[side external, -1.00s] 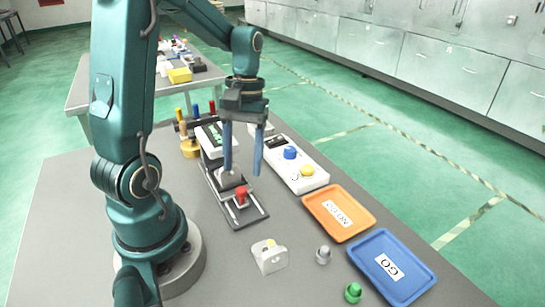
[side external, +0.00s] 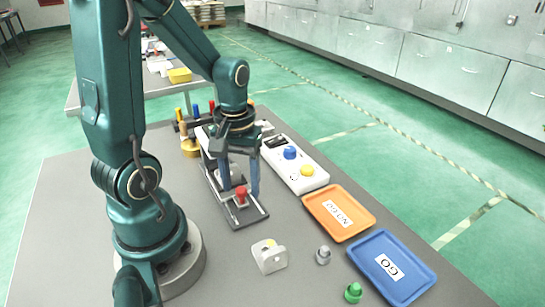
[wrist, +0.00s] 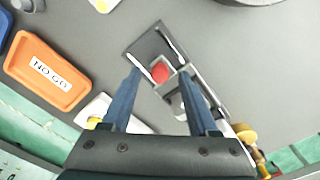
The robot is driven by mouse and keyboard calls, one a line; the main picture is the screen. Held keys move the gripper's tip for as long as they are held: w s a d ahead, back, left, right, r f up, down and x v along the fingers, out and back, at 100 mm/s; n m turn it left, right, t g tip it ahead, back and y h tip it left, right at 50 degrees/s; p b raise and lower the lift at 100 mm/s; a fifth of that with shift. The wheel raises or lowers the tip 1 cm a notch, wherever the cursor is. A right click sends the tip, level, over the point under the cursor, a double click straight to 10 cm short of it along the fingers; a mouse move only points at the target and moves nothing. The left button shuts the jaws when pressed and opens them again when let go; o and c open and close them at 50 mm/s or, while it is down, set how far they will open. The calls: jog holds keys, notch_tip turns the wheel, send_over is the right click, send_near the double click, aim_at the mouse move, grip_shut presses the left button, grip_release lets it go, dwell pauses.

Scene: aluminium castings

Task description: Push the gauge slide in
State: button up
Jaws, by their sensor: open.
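The gauge (side external: 232,212) is a dark plate with two pale rails, lying on the grey table in front of my arm. The red knob (side external: 241,195) of its slide stands between the rails near the front end. A grey casting sits behind the knob, partly hidden by my fingers; it shows in the wrist view (wrist: 178,104).
A white box (side external: 312,182) with blue and yellow buttons stands to the right. A pale casting (side external: 268,257), a grey cap (side external: 323,255) and a green cap (side external: 353,292) stand in front.

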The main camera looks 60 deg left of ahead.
grip_shut()
dwell(1.4)
